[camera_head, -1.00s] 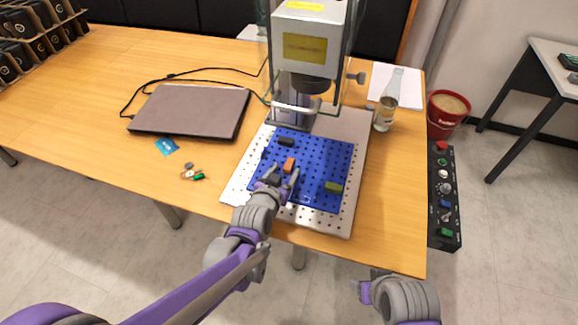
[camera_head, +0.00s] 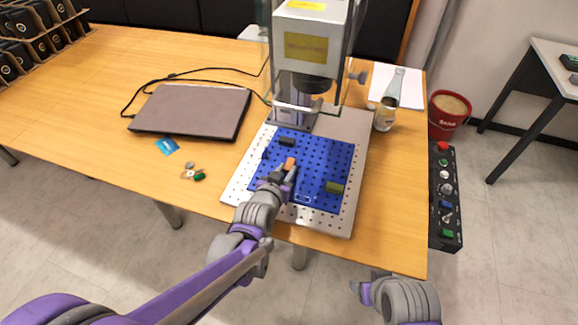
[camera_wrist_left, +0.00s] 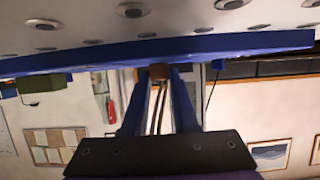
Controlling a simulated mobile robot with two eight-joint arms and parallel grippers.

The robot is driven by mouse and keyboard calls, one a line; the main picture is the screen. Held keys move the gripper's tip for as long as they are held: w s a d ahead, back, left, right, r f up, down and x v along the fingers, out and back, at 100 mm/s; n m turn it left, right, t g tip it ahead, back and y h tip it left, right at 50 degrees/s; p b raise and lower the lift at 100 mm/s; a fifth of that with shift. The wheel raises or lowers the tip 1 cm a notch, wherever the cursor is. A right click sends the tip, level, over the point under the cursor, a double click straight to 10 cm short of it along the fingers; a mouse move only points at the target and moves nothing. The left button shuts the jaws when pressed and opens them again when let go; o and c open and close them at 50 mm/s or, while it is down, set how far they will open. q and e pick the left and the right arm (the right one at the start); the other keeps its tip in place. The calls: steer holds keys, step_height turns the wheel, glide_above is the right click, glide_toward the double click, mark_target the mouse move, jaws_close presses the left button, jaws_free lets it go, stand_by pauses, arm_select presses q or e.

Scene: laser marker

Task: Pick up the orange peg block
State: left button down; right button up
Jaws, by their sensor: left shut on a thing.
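The orange peg block (camera_head: 290,162) is at the blue pegboard (camera_head: 325,150), near its middle. My left gripper (camera_head: 287,172) is shut on the block from the near side; its fingers cover the block's lower part. In the left wrist view the block (camera_wrist_left: 160,72) sits between the two blue fingertips (camera_wrist_left: 159,80), close against the board's edge-on blue plate (camera_wrist_left: 240,45). I cannot tell whether the block is lifted clear of the board. My right gripper (camera_head: 360,289) is at the bottom, off the table's front edge, away from the block.
A black block (camera_head: 286,141) and a green block (camera_head: 334,187) are on the pegboard. The laser marker (camera_head: 308,45) stands over the board's far end.

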arm_select(q)
steer(key=shift+r, duration=0.1)
step_height(320, 180, up, 10)
steer(key=p, duration=0.3)
stand_by(0.4)
